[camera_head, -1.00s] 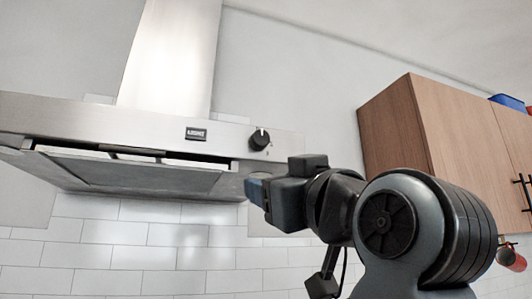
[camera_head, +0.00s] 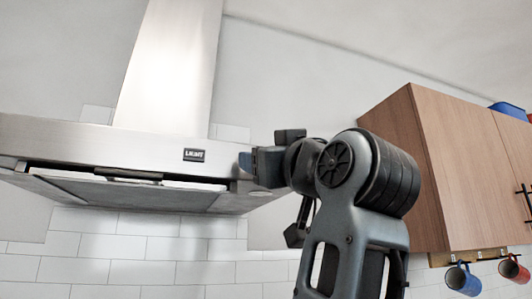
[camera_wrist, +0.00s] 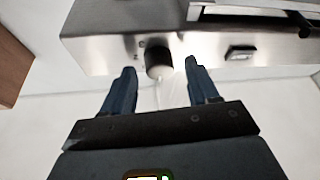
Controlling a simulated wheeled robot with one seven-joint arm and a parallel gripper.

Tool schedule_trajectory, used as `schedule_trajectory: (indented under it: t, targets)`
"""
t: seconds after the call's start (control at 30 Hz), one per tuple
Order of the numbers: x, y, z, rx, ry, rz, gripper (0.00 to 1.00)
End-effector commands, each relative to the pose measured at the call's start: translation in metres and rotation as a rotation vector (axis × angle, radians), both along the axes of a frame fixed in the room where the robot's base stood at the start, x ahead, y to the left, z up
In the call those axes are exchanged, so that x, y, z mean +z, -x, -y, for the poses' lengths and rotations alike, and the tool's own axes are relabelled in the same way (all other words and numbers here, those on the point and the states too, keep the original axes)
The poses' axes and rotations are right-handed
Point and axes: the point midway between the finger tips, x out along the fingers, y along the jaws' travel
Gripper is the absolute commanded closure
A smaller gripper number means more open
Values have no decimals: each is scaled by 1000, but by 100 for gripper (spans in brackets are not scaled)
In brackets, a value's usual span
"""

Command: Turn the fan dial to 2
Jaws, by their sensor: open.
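The fan dial is a dark round knob (camera_wrist: 158,62) on the front strip of the steel range hood (camera_head: 105,140). In the head view the dial is hidden behind my gripper (camera_head: 250,162). In the wrist view my gripper (camera_wrist: 162,82) is open, with one blue-tipped finger to each side of the dial in the picture. The fingertips lie close to the dial, and I cannot tell whether they touch it. Nothing is held. The dial's pointer and its setting cannot be made out.
A small labelled light switch (camera_head: 194,155) sits on the hood left of my gripper. A wooden cabinet (camera_head: 440,165) hangs at the right, with a blue mug (camera_head: 462,280) and a red mug (camera_head: 513,269) under it. White tiles cover the wall below the hood.

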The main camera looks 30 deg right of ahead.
Motion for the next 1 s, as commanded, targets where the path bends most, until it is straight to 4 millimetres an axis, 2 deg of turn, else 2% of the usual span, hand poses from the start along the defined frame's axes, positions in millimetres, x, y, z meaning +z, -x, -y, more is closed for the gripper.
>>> schedule_trajectory:
  t: [0.3, 0.87, 1.0]
  targets:
    - [1, -3, 0, 0, 0, 0, 41]
    - [1, -3, 0, 1, 0, 1, 94]
    - [1, -3, -1, 2, -4, 1, 96]
